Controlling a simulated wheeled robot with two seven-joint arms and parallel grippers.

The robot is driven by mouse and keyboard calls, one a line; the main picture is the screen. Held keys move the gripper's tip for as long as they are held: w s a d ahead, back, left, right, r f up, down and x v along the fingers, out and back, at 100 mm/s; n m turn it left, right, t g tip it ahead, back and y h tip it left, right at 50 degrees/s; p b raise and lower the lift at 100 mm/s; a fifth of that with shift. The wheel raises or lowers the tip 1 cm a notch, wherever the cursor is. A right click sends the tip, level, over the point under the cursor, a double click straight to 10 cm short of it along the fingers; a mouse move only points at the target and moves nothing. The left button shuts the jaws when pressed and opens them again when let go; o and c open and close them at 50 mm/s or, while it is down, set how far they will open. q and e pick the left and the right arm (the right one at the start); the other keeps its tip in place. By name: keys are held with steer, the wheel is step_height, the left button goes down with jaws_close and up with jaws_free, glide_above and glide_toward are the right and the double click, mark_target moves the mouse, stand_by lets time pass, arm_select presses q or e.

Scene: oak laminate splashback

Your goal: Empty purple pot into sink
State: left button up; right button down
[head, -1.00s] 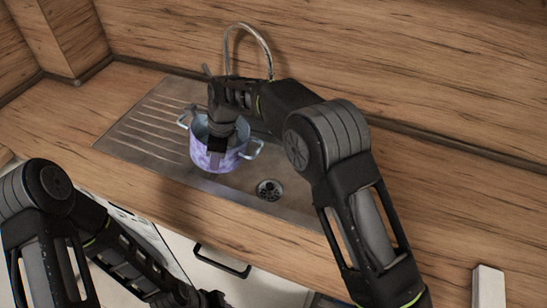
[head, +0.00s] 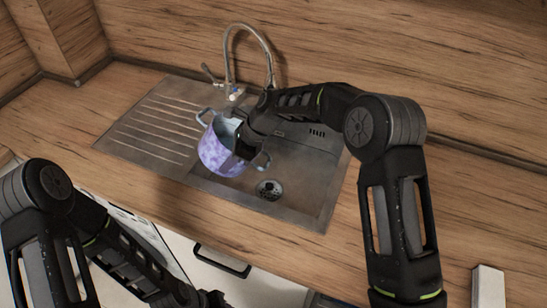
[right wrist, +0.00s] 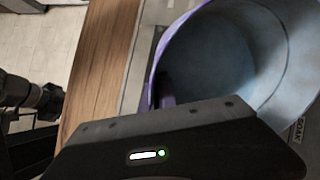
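The purple pot (head: 217,152) is tilted, its mouth facing right, over the left part of the sink basin (head: 300,180). Its two side handles show. My right gripper (head: 243,146) reaches in from the right and is shut on the pot's rim wall, its fingertips partly hidden by the pot. In the right wrist view the pot's grey-blue inside (right wrist: 225,55) fills the upper right and looks bare where it shows; part is hidden by the gripper body. My left gripper (head: 205,298) is low at the bottom edge, away from the pot, its fingers not clearly visible.
The drain (head: 268,189) lies below and right of the pot. A curved tap (head: 230,60) stands behind it. The ribbed drainboard (head: 150,130) to the left is clear. A pale block (head: 488,288) sits at the lower right on the wooden counter.

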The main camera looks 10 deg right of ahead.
steer(key=shift+w+d, duration=0.1)
steer(key=shift+y, duration=0.3)
steer(key=shift+d+f, duration=0.1)
steer(key=shift+d, duration=0.15)
steer(key=shift+y, duration=0.3)
steer(key=shift+d, duration=0.1)
steer(key=shift+y, duration=0.3)
steer(key=shift+d+y, duration=0.3)
steer(key=shift+y, duration=0.3)
